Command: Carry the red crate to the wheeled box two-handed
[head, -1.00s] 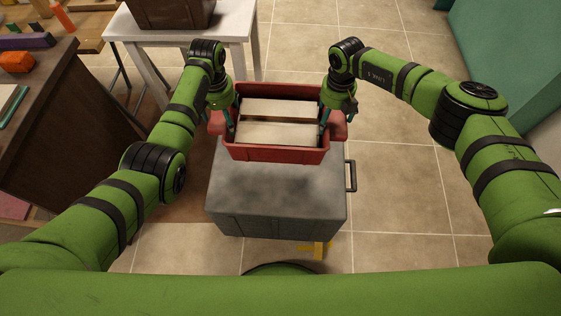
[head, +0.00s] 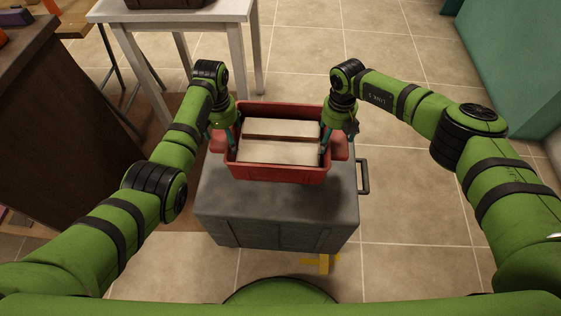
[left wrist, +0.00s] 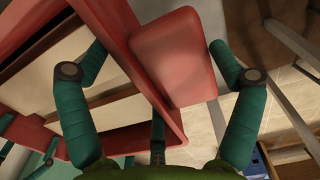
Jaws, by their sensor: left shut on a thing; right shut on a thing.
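The red crate (head: 277,173) is over the lid of the grey wheeled box (head: 285,205) in the head view. It looks level and holds two pale blocks (head: 280,130). My left gripper (head: 229,136) is shut on the crate's left handle, and my right gripper (head: 332,136) is shut on its right handle. In the left wrist view the red handle (left wrist: 172,58) lies between the teal fingers of my left gripper (left wrist: 158,52). I cannot tell whether the crate's underside touches the lid. The box's wheels are hidden.
A white table (head: 233,12) with a brown container (head: 165,3) stands behind. A dark brown bench (head: 60,115) is at the left. A teal cabinet (head: 515,70) is at the right. A black handle (head: 363,176) sticks out of the box's right side. Tiled floor is clear at the right.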

